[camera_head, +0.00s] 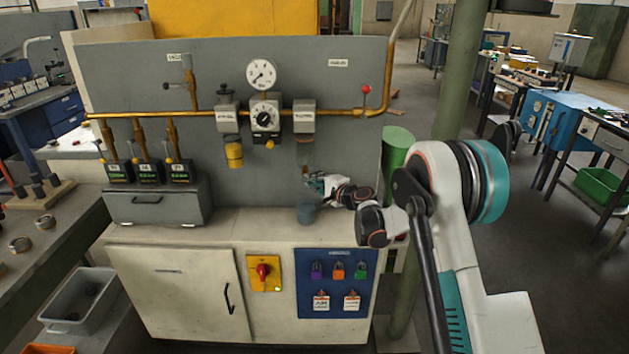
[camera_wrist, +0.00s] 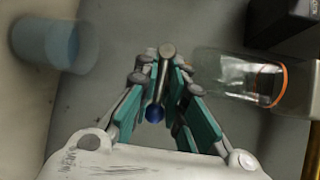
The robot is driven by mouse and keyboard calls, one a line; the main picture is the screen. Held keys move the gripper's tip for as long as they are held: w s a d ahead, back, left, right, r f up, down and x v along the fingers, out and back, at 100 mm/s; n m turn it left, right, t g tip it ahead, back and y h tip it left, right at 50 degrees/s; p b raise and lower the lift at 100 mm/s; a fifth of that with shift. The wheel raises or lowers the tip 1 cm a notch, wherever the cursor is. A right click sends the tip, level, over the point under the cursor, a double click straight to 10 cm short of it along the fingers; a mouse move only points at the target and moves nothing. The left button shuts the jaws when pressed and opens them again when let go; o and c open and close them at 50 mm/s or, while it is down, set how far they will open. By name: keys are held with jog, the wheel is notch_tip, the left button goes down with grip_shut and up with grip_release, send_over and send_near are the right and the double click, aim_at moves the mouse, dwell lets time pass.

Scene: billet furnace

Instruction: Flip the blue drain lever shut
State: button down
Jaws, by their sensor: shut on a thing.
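The drain lever (camera_wrist: 155,112) shows in the wrist view as a short metal rod with a blue ball end. It lies between the teal-padded fingers of my gripper (camera_wrist: 163,76), which is shut on it. In the head view my gripper (camera_head: 318,184) is in front of the grey panel, just above a bluish cup, and it hides the lever. A clear bowl with an orange ring (camera_wrist: 238,78) is right of the fingers in the wrist view.
The bluish cup (camera_head: 307,213) stands on the cabinet top below my gripper. It also shows in the wrist view (camera_wrist: 55,43). A brass pipe (camera_head: 205,114) with gauges runs above. A green pole (camera_head: 452,85) stands close to my arm at right.

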jog(key=c, duration=1.8)
grip_release()
jog(key=shift+s+d, duration=0.1)
jog(key=v, duration=1.1)
jog(key=shift+s+d+r, duration=0.1)
jog(key=shift+s+d, duration=0.1)
jog(key=shift+s, duration=0.15)
jog(key=s+r+n+g+h, duration=0.1)
jog(key=s+r+n+g, duration=0.15)
jog(key=s+r, duration=0.5)
jog(key=s+r+n+g+h, duration=0.15)
jog(key=s+r+n, duration=0.25)
jog(key=s, duration=0.7)
jog(key=s+d+f+n+h, duration=0.1)
jog(key=s+d+n+h, duration=0.1)
jog(key=s, duration=0.7)
jog(key=s+d+f+n+g+h, duration=0.1)
jog(key=s+d+n+h, duration=0.1)
jog(key=s+d, duration=0.3)
jog(key=s+d+f+n+g+h, duration=0.1)
jog(key=s+d+n+h, duration=0.1)
jog(key=s, duration=1.2)
jog(key=shift+d+f+h, duration=0.15)
jog(key=shift+d+h, duration=0.1)
jog(key=shift+d, duration=0.45)
